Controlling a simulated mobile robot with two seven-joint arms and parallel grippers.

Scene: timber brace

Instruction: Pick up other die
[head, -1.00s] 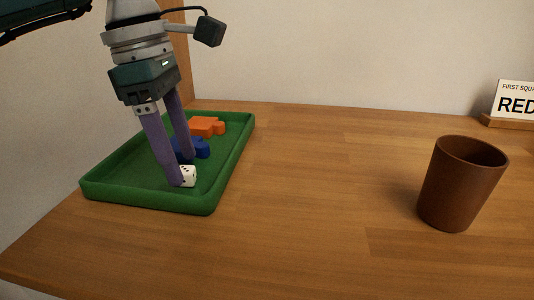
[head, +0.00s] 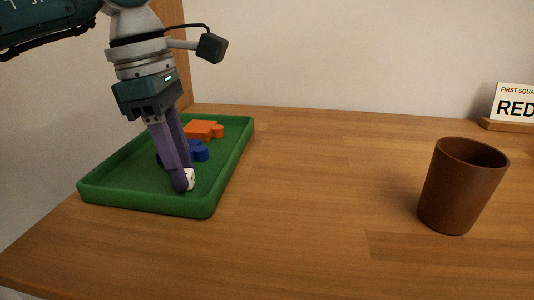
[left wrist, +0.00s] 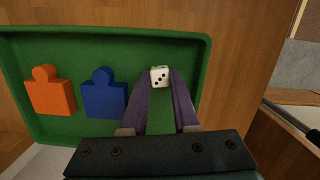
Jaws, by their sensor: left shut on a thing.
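A white die (head: 190,179) with dark pips is in the green tray (head: 146,208), near its front right part. My left gripper (head: 185,181) reaches down into the tray and is shut on the die. In the left wrist view the die (left wrist: 160,77) sits between the two purple fingertips (left wrist: 160,80). The near finger hides part of the die in the head view. I cannot tell whether the die is lifted off the tray floor. My right gripper is not in view.
An orange figure piece (head: 203,130) and a blue figure piece (head: 198,151) lie in the tray behind the die. A brown cup (head: 460,190) stands at the right. A sign (head: 514,103) reading "RED" stands at the back right. The table between tray and cup is clear.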

